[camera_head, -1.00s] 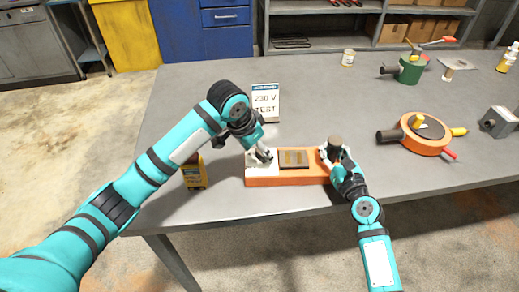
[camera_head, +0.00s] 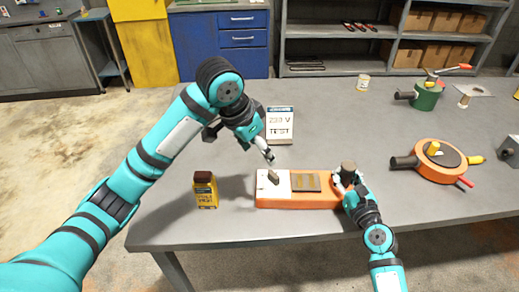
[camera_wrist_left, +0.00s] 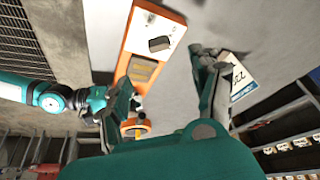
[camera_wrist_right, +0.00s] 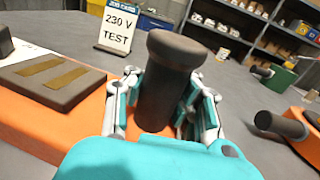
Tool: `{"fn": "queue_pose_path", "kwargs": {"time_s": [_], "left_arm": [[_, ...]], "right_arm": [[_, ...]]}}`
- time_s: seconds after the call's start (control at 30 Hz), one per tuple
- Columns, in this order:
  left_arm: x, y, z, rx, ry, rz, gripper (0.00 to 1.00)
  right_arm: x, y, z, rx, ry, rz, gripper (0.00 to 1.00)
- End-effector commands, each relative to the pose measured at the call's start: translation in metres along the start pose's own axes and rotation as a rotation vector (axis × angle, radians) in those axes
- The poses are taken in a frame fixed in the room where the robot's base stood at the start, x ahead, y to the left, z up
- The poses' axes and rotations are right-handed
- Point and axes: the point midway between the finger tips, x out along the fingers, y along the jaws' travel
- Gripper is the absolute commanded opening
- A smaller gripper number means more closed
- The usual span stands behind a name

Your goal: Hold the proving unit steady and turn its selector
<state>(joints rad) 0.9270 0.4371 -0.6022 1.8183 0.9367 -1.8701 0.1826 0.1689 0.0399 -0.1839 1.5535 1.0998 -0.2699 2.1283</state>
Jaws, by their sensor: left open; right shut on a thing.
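The proving unit (camera_head: 328,204) is a long orange block lying near the table's front edge. Its white panel (camera_head: 264,188) at the left end carries a dark selector lever (camera_head: 273,176), which also shows in the left wrist view (camera_wrist_left: 159,44). Beside the panel is a dark plate with brass strips (camera_head: 306,181). My left gripper (camera_head: 269,158) is open and empty, just above and behind the selector, apart from it. My right gripper (camera_wrist_right: 165,100) is shut on the dark upright post (camera_wrist_right: 175,62) at the unit's right end.
To the right are an orange round device (camera_head: 433,168) with handles and a green one (camera_head: 428,97). The table between sign and green device is mostly clear.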

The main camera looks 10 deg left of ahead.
Motion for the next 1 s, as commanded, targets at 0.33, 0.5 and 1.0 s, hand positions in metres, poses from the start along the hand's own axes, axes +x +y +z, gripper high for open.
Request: {"fn": "queue_pose_path", "kwargs": {"time_s": [0.33, 0.5, 1.0], "left_arm": [[0.001, 0.000, 0.000, 0.003, -0.001, 0.002, 0.64], [0.018, 0.000, 0.001, 0.001, -0.005, 0.003, 0.64], [0.107, 0.000, 0.001, 0.002, -0.003, 0.002, 0.64]], "right_arm": [[0.000, 0.000, -0.001, 0.000, 0.001, 0.000, 0.00], [0.000, 0.000, -0.001, 0.000, 0.001, 0.000, 0.00], [0.000, 0.000, 0.000, 0.000, 0.001, 0.000, 0.00]]}}
